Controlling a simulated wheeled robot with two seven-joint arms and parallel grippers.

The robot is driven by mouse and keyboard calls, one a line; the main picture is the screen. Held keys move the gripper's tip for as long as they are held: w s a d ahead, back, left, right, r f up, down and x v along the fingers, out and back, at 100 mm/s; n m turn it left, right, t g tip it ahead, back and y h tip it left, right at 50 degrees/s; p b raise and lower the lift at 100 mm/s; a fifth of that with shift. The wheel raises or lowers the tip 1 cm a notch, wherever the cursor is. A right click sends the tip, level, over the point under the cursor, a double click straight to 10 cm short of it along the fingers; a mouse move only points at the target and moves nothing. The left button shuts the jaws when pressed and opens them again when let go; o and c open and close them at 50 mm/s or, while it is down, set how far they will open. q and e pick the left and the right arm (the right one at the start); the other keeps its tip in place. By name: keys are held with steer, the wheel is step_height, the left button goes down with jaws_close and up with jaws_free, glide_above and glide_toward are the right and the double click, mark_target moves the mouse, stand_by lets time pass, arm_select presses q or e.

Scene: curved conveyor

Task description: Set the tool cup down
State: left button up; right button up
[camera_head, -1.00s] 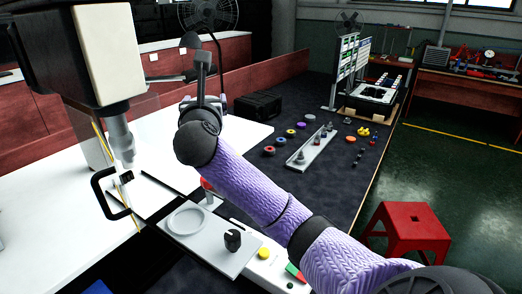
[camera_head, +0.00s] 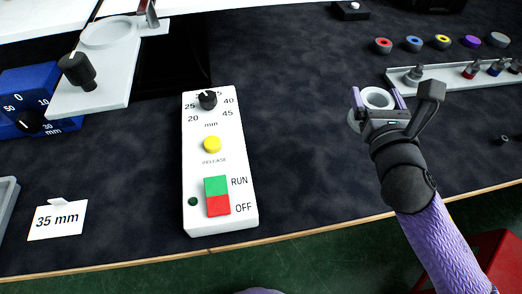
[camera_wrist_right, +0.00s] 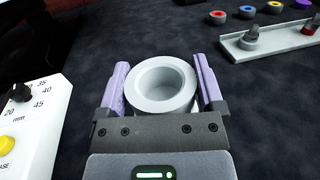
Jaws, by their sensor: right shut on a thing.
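The tool cup (camera_head: 378,97) is a white-grey round cup with a wide rim, seen from above. It also shows in the right wrist view (camera_wrist_right: 161,104), upright between the two purple fingers. My right gripper (camera_head: 377,93) is shut on the cup, one finger on each side of it. The cup is over the dark table mat to the right of the white control panel; whether its base touches the mat is hidden. My left gripper is not in view.
The control panel (camera_head: 221,140) carries a knob and several buttons. A grey rack (camera_head: 450,79) with small parts lies right of the cup, with coloured rings (camera_head: 414,44) behind. A "35 mm" card (camera_head: 57,220) stands front left. The mat between panel and cup is clear.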

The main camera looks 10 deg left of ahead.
steer(key=shift+d+f, duration=0.1)
steer(key=shift+f, duration=0.05)
steer(key=shift+s, duration=0.1)
steer(key=f+b, duration=0.3)
steer(key=f, duration=0.2)
steer(key=f+b, duration=0.4)
steer(key=f, duration=0.1)
steer(key=shift+a+f+b, duration=0.2)
steer(key=shift+f+b, duration=0.05)
steer(key=shift+b, duration=0.05)
steer(key=shift+r, duration=0.3)
steer(key=shift+f, duration=0.2)
steer(key=o, duration=1.2)
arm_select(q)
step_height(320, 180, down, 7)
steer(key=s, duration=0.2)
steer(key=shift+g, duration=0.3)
arm_select(e)
steer(key=shift+r, duration=0.15)
